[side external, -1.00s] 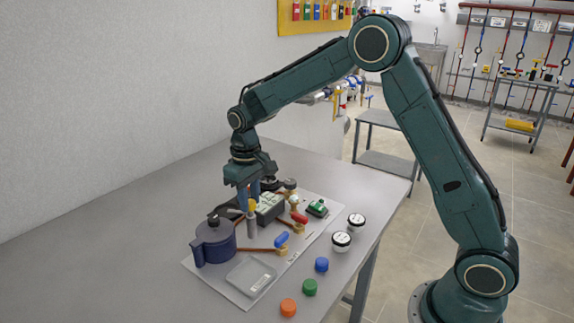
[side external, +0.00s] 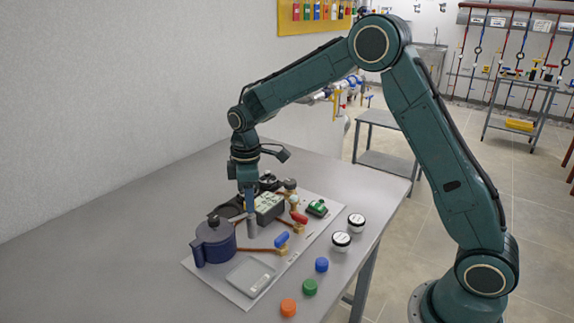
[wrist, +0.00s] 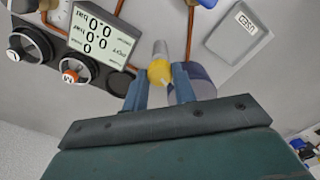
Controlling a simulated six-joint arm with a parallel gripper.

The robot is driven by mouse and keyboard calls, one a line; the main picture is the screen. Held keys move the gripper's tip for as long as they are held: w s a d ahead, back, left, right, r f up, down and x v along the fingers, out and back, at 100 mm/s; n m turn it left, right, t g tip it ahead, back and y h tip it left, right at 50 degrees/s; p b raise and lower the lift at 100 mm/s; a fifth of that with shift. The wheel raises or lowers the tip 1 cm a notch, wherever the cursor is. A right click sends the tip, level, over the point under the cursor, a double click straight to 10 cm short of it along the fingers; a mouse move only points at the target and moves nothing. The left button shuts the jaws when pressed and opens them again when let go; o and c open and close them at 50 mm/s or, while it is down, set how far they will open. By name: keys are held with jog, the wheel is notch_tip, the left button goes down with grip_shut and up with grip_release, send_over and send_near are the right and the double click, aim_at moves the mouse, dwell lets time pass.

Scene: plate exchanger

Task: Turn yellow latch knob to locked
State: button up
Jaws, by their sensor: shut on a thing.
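My gripper (side external: 250,196) points straight down over the board, above a grey post (side external: 252,226). In the wrist view, the yellow latch knob (wrist: 159,73) sits between the two blue fingers of my gripper (wrist: 161,80), which are shut on it. The grey post also shows beyond the knob in the wrist view (wrist: 160,48). In the side view the knob is hidden behind a finger. I cannot read any locked or unlocked mark.
A navy lidded pot (side external: 214,242) stands left of the post. A display box (side external: 269,207) stands close on the right. The table's left is clear.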

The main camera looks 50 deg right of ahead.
jog(key=shift+r, duration=0.1)
dwell(0.3)
jog(key=o, duration=1)
notch_tip(320, 180, up, 14)
dwell(0.6)
